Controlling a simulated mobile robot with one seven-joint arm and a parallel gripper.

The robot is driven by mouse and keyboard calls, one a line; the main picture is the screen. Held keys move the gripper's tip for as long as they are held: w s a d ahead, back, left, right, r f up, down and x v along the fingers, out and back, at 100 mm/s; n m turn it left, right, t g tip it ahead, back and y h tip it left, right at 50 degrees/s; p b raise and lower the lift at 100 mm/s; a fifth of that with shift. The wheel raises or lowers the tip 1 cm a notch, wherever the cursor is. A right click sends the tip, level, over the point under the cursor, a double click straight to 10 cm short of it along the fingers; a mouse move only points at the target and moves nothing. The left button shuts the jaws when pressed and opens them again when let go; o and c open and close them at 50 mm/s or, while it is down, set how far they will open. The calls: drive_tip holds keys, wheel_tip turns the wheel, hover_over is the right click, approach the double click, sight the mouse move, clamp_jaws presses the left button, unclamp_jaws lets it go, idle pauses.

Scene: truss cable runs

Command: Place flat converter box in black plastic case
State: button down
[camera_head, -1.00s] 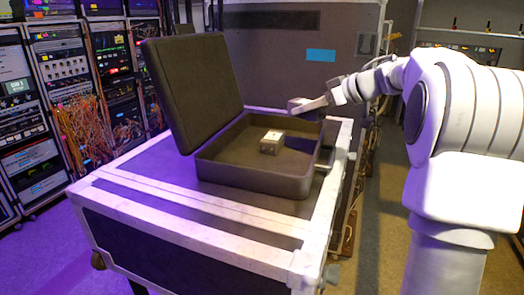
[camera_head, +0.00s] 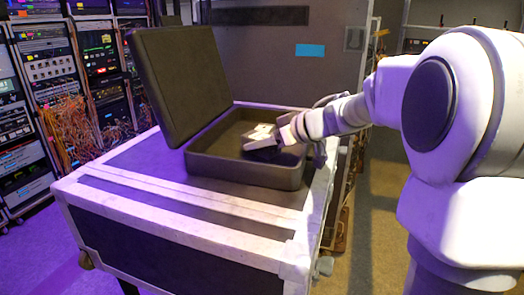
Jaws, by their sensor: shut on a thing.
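The black plastic case (camera_head: 240,172) stands open on a flight case, its lid (camera_head: 180,85) tilted up at the left. My gripper (camera_head: 270,143) reaches in from the right, over the right part of the case interior. It is shut on a flat, pale-edged piece (camera_head: 257,146), which looks like the flat converter box. The piece is small in the picture and partly hidden by the gripper. Whether it touches the case floor I cannot tell. A small pale box (camera_head: 262,131) sits inside the case, just behind the held piece and partly covered by it.
The flight case (camera_head: 150,195) has pale metal edges and free room on top at the left and front. A large grey case (camera_head: 270,60) with a blue label stands behind. Racks with orange cables (camera_head: 65,125) stand at the left. The case rim surrounds my gripper.

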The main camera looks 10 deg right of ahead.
drive_tip(key=shift+f, duration=0.95)
drive_tip(key=shift+f, duration=0.1)
drive_tip(key=shift+c, duration=1.8)
unclamp_jaws()
drive_tip(key=shift+f, duration=0.1)
drive_tip(key=shift+r, duration=0.2)
drive_tip(key=v, duration=1.2)
drive_tip(key=shift+s+d, duration=0.1)
drive_tip(key=shift+s, duration=0.05)
